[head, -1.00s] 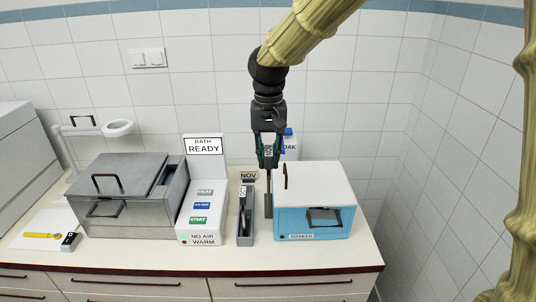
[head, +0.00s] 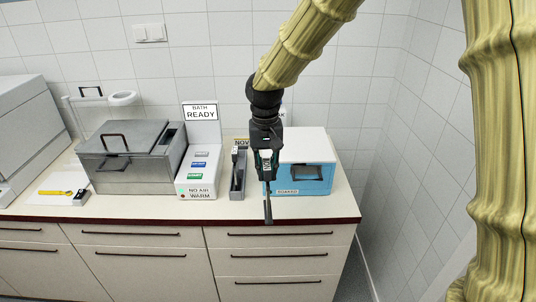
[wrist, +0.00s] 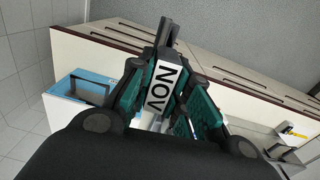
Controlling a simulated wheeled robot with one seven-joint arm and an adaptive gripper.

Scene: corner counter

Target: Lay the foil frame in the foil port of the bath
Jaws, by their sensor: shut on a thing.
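My gripper (head: 266,176) is shut on a dark, narrow piece with a white NOV tag, apparently the foil frame (head: 268,208). The frame hangs down in front of the blue box, its lower end past the counter's front edge. In the wrist view the NOV tag of the frame (wrist: 160,90) shows between the teal fingers. The grey metal bath (head: 128,166) stands on the counter to the left, its lid closed. A dark opening in its top right, perhaps the foil port (head: 172,132), is partly visible; its inside is hidden.
A white control stand (head: 197,184) with a BATH READY sign stands right of the bath. A grey NOV-labelled holder (head: 238,188) is between it and the blue box (head: 312,181). A yellow tool (head: 55,192) and a small dark block (head: 80,198) lie left.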

